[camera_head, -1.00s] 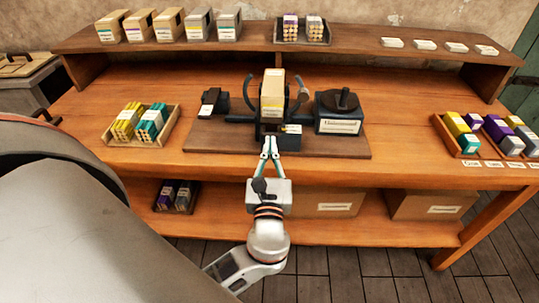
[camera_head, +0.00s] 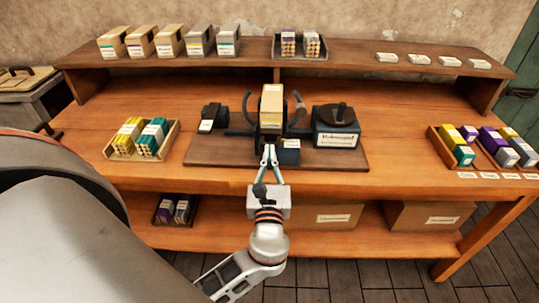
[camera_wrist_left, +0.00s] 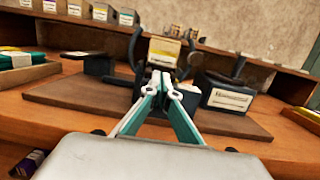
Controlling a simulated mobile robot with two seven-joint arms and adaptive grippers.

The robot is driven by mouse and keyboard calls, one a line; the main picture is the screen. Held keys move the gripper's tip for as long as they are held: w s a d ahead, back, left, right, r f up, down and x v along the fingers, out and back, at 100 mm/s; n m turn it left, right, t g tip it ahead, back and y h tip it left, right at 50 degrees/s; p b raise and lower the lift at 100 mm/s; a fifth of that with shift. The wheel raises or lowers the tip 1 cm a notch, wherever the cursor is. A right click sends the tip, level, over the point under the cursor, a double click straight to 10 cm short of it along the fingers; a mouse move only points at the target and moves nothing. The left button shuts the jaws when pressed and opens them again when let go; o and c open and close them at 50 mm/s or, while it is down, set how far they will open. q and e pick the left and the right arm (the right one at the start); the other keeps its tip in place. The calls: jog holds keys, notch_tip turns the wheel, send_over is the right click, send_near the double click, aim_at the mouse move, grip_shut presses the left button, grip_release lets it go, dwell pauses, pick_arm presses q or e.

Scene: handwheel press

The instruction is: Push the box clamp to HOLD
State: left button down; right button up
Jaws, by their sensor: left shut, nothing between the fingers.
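The press stands on a brown board (camera_head: 345,158) in the middle of the bench. A tan box (camera_head: 271,100) with a yellow band and white label stands upright in it, between two dark curved pieces; it also shows in the left wrist view (camera_wrist_left: 164,48). A dark block with a pale label (camera_head: 291,143) sits low at the box's front right. I cannot tell the clamp's setting or read this label. My left gripper (camera_head: 268,149) is shut and empty, its fingertips directly before the press's low front (camera_wrist_left: 162,78). Whether they touch it is unclear. My right gripper is not in view.
A dark unit with a knob and white label (camera_head: 337,139) stands right of the press; a small dark block (camera_head: 214,117) stands left. Trays of coloured boxes sit at the bench's left (camera_head: 171,143) and right (camera_head: 433,136).

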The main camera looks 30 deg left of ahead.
pick_arm(q)
jog(key=v, duration=1.2)
notch_tip(320, 180, down, 18)
jog(key=d+n+g+h, duration=0.2)
jog(key=n+g+h, duration=0.2)
jog(key=n+h, duration=0.3)
jog(key=s+d+f+n+g+h, duration=0.2)
jog(key=f+n, duration=0.7)
jog(key=n, duration=0.9)
jog(key=s+d+h, duration=0.2)
jog(key=s+h, duration=0.2)
jog(key=s, duration=0.1)
jog(key=shift+s+f, duration=0.25)
